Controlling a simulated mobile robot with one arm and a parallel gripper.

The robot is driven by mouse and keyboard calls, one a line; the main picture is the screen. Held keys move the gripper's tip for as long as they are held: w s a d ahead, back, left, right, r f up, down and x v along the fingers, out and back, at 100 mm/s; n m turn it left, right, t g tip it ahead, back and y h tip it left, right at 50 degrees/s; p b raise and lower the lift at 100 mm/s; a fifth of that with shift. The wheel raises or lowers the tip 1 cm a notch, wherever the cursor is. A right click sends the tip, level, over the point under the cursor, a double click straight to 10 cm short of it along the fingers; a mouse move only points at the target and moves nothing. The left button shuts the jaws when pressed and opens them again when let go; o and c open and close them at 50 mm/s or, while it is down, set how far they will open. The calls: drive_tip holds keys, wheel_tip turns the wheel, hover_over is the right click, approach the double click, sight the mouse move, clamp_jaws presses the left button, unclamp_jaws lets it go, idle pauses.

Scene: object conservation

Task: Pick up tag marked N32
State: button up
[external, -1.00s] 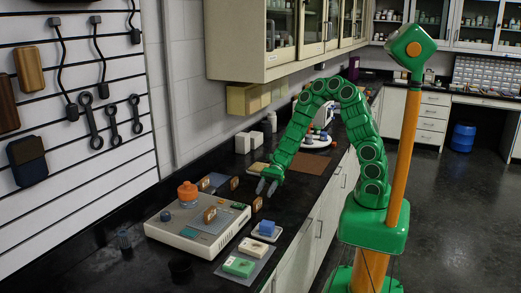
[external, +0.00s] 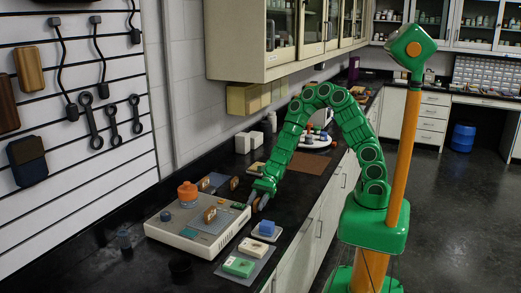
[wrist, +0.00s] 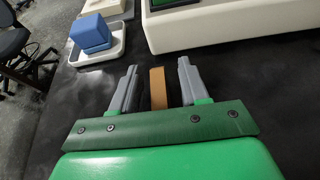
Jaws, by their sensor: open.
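A small brown upright tag (wrist: 158,90) stands on the black counter between my two grey fingers in the wrist view, with a gap on each side. My gripper (wrist: 157,69) is open around it. In the external view my gripper (external: 257,203) is low at the right end of the white device and mostly hides this tag. No marking is legible on any tag, so I cannot tell which is N32.
The white device (external: 180,236) with an orange-lidded jar (external: 187,193) is beside my gripper. A blue block (external: 266,226) sits on a small white tray (wrist: 112,49). A green box (external: 238,267) and a pale box (external: 253,247) lie nearer the camera.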

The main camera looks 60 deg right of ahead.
sight(256, 201)
drive_tip(key=shift+a+f, duration=0.1)
drive_tip(key=shift+a, duration=0.2)
clamp_jaws()
drive_tip(key=shift+r, duration=5)
